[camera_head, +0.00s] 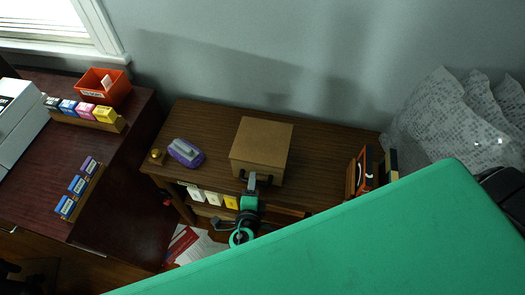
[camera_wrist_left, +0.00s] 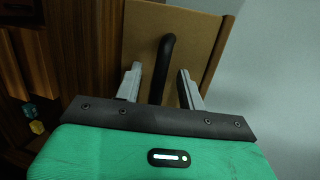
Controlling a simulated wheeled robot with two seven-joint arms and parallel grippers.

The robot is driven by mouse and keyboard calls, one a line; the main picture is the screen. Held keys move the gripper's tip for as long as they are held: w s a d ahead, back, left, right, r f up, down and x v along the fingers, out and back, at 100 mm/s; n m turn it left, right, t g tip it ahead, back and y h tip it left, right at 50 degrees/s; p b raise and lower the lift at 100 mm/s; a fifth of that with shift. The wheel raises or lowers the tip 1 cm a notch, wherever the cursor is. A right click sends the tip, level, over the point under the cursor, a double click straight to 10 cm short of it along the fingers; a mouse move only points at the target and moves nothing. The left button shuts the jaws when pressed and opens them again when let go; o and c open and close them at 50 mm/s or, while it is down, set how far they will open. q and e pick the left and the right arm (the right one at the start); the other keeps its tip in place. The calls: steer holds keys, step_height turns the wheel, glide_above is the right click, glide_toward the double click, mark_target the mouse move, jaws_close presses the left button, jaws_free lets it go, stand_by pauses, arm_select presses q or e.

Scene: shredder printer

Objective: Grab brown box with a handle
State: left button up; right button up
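The brown box (camera_head: 262,146) sits on the wooden table near its front edge. Its dark handle (camera_head: 254,177) is on the front face. In the left wrist view the box (camera_wrist_left: 207,38) fills the upper middle, and its black handle (camera_wrist_left: 163,62) stands between my fingers. My left gripper (camera_head: 250,191) is at the front of the box. The left wrist view shows this gripper (camera_wrist_left: 158,82) open, one finger on each side of the handle, with gaps to both. My right gripper is not seen.
A purple and grey device (camera_head: 186,152) and a small brass object (camera_head: 157,156) stand left on the table (camera_head: 205,120). An orange-and-black object (camera_head: 363,171) is at the right. Small cartons (camera_head: 212,198) are below the tabletop. A large green surface covers the lower right.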

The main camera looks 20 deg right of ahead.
arm_select(q)
jaws_close()
steer(key=shift+r, duration=0.15)
